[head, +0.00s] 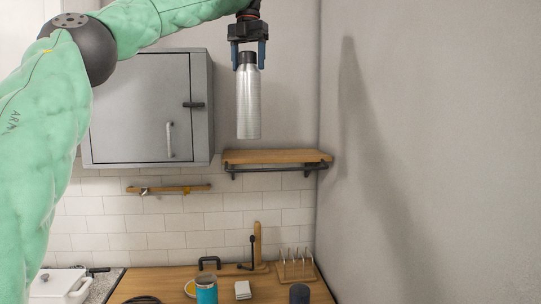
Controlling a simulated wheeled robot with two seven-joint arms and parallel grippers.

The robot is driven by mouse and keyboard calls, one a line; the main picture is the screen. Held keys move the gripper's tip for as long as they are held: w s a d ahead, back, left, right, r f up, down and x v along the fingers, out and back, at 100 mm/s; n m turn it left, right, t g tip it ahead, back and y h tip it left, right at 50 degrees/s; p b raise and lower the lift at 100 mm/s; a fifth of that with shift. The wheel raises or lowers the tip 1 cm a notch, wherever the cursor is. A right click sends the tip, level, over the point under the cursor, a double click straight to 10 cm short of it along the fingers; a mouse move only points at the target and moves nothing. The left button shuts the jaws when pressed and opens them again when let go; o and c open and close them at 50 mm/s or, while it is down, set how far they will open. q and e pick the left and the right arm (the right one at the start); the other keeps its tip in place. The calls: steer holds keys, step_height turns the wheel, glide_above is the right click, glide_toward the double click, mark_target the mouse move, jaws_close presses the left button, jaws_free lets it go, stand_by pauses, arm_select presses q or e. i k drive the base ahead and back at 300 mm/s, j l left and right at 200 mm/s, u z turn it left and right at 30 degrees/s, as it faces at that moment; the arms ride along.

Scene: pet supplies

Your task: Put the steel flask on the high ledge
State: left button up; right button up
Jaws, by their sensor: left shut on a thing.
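The steel flask (248,103) is a silver bottle with a black cap, and it hangs upright in the upper middle of the head view. My left gripper (248,56) is above it, shut on the flask at its black cap. The high ledge (275,157) is a wooden wall shelf with a dark metal rail, in the corner right of the cabinet. The flask's base shows a little above the ledge's left part in the picture. The gap in depth between them is hard to tell. The ledge's visible top is bare. My right gripper is not in view.
A grey wall cabinet (140,110) is left of the flask. The side wall (430,150) bounds the right. Below, a wooden counter (225,287) holds a blue cup (206,290), a small rack (297,268) and a dark cylinder (299,294). A white pot (60,284) stands at lower left.

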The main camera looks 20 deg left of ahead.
mark_target(263, 156)
steer(key=i, duration=1)
